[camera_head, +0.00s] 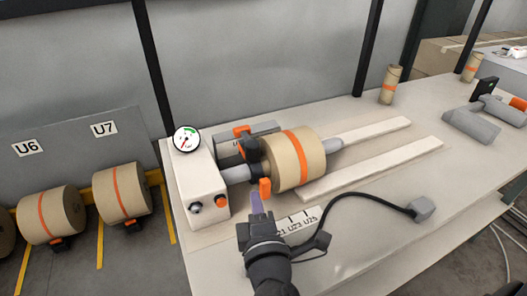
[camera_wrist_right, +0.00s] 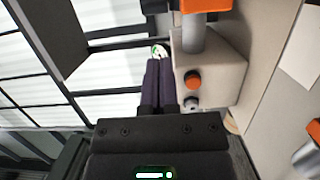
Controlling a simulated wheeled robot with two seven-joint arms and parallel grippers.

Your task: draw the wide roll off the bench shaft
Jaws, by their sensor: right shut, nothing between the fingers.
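The wide roll (camera_head: 312,152), brown kraft with an orange band, sits on the grey bench shaft (camera_head: 235,174). The shaft's tip (camera_head: 334,145) sticks out beyond the roll at right. A black collar with orange levers (camera_head: 265,188) sits on the shaft against the roll's left side; its orange part (camera_wrist_right: 205,5) shows at the top of the right wrist view. My right gripper (camera_head: 256,202), with purple fingers, is just below the collar, in front of the shaft. Its fingers (camera_wrist_right: 159,70) are together and empty in the right wrist view. My left gripper is not in view.
A white housing (camera_head: 190,179) with gauge (camera_head: 187,139) and buttons bears the shaft's left end. Two pale rails (camera_head: 385,161) lie beneath and right of the roll. A black cable ends in a grey block (camera_head: 422,208). Rolls U6 (camera_head: 62,212) and U7 (camera_head: 130,190) stand left.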

